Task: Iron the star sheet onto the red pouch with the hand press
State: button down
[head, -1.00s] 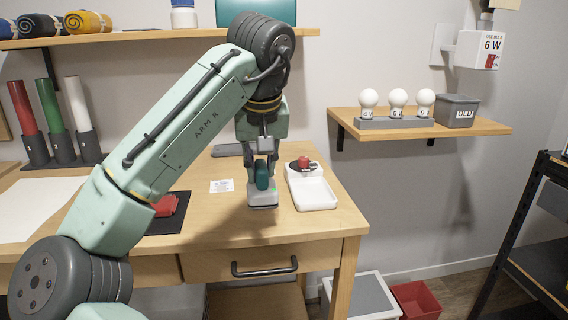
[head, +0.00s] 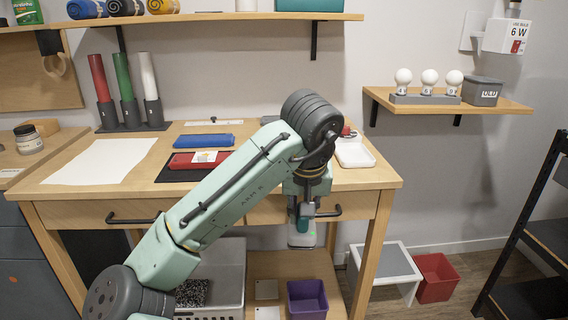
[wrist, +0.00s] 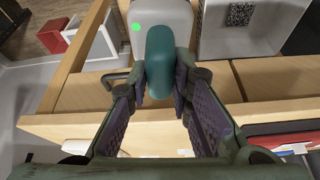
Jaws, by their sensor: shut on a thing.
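My gripper (head: 305,200) is shut on the teal handle of the hand press (head: 302,239). The press hangs in front of the bench's front edge, clear of the benchtop. In the wrist view the press (wrist: 160,17) has a grey body with a green dot, and its teal handle sits between my fingers (wrist: 160,75). The red pouch (head: 184,163) lies flat on a dark mat (head: 168,175) on the bench, partly behind my arm. The star sheet (head: 204,157), a small pale piece with a yellowish mark, appears to lie on the pouch.
A blue folded item (head: 203,141) lies behind the pouch. A white tray (head: 354,153) is at the bench's right end, and a large white sheet (head: 100,162) at its left. Below are a grey bin (head: 225,270) and a purple bin (head: 307,298).

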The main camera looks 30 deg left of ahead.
jog(key=w+d+f+m, duration=0.1)
jog(key=d+f+m, duration=0.1)
jog(key=d+f, duration=0.6)
jog(key=w+d+f+m+h, duration=0.1)
jog(key=d+f, duration=0.7)
jog(key=f, duration=1.5)
jog(key=w+d+f+m+h, duration=0.1)
jog(key=d+f, duration=0.7)
jog(key=f, duration=0.8)
jog(key=shift+w+d+m+t, duration=0.2)
jog(key=shift+w+m+t, duration=0.2)
jog(key=shift+w+m, duration=0.45)
jog(key=shift+a, duration=0.15)
